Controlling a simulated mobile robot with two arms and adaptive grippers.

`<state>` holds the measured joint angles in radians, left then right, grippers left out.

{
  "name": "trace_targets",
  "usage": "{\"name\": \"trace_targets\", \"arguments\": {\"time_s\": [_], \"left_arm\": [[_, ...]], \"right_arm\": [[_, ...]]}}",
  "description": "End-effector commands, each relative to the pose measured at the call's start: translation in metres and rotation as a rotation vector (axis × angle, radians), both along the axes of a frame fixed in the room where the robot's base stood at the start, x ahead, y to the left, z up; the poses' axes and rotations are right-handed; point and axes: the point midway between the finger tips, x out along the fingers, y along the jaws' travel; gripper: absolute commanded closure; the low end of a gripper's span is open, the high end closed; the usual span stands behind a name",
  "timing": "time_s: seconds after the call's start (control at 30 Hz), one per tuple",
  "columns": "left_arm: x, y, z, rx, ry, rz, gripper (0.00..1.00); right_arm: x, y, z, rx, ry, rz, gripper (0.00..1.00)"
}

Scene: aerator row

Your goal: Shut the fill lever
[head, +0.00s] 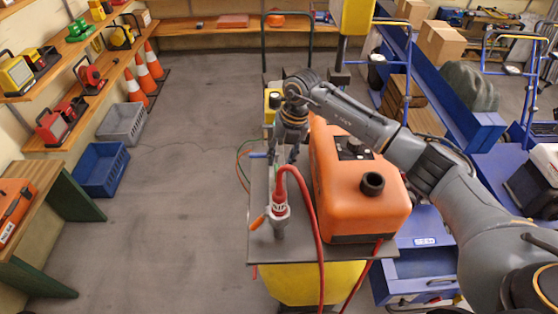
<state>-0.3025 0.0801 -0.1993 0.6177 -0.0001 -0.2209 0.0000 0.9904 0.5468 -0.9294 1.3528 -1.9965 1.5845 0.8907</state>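On the cart's grey top (262,190) stands a red hose fitting (280,208) with a small orange lever (258,222) sticking out to its left. A second, blue lever (258,155) points left farther back, just beside my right gripper (285,156). The labels are not readable, so I cannot tell which is the fill lever. My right gripper points down over the back valve, whose body it mostly hides. Its fingers look a little apart, but whether they touch or hold anything is not clear. My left gripper is not in view.
A large orange tank (355,190) stands right of the fittings, under my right forearm. A red hose (316,225) loops down the cart's front. Shelves, orange cones (144,80) and crates (102,171) line the left wall. The floor (185,190) left of the cart is clear.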

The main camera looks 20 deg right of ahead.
Motion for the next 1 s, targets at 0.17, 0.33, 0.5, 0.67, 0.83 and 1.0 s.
{"name": "trace_targets", "arguments": {"time_s": [0.17, 0.33, 0.5, 0.67, 0.83, 1.0], "left_arm": [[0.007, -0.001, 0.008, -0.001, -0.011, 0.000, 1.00], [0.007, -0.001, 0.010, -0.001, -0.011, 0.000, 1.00], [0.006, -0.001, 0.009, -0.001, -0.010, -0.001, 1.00], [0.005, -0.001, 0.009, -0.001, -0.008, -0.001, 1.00], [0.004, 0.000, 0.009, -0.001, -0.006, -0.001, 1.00], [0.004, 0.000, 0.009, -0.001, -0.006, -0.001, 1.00]], "right_arm": [[0.001, 0.005, -0.023, 0.001, 0.001, 0.001, 0.63], [0.002, 0.006, -0.032, 0.000, 0.000, 0.000, 0.63], [0.002, 0.006, -0.034, 0.000, -0.001, 0.001, 0.63], [0.002, 0.006, -0.033, 0.000, -0.001, 0.001, 0.77], [0.002, 0.006, -0.033, 0.001, -0.001, 0.001, 1.00], [0.002, 0.006, -0.033, 0.001, -0.001, 0.001, 1.00]]}}
